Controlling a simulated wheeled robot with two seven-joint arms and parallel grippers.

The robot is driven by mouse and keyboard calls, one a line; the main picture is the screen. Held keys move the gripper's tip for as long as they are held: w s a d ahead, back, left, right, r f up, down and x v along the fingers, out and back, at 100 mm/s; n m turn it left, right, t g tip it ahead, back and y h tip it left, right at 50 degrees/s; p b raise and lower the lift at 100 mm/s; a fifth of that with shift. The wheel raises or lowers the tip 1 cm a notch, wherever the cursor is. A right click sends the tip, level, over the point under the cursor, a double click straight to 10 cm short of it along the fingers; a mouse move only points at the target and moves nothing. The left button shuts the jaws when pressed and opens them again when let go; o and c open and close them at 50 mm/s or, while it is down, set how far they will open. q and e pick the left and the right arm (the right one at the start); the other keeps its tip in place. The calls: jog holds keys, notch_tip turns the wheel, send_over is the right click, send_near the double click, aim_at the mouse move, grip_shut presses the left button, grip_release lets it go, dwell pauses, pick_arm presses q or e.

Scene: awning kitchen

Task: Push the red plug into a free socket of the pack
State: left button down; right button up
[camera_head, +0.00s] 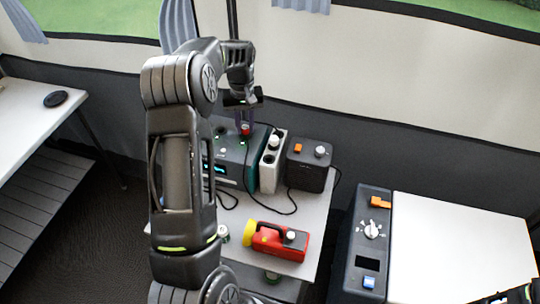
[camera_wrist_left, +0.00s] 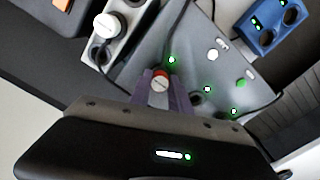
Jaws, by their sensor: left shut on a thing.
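The red plug (camera_wrist_left: 161,80) sits between the two fingers of my left gripper (camera_wrist_left: 160,90), which is shut on it. In the head view the red plug (camera_head: 246,131) shows just below my left gripper (camera_head: 245,120), over the top of the dark teal pack (camera_head: 236,172). In the wrist view the pack's grey top (camera_wrist_left: 190,30) has several green lights and dark round openings near the fingers. Whether the plug touches the pack is unclear. My right gripper is not clearly visible.
A pale narrow box (camera_head: 270,178) with a white plug stands beside the pack, then a dark box (camera_head: 309,168). A blue socket box (camera_wrist_left: 268,28) shows in the wrist view.

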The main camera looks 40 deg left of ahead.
aim_at(245, 127)
pick_arm(q)
jog(key=shift+f, duration=0.2)
jog(key=c, duration=1.1)
grip_release()
jog(key=shift+o, duration=0.4)
jog(key=shift+o, duration=0.7)
jog(key=shift+r, duration=0.1)
jog(key=shift+r+p, duration=2.3)
jog(key=shift+r, duration=1.15)
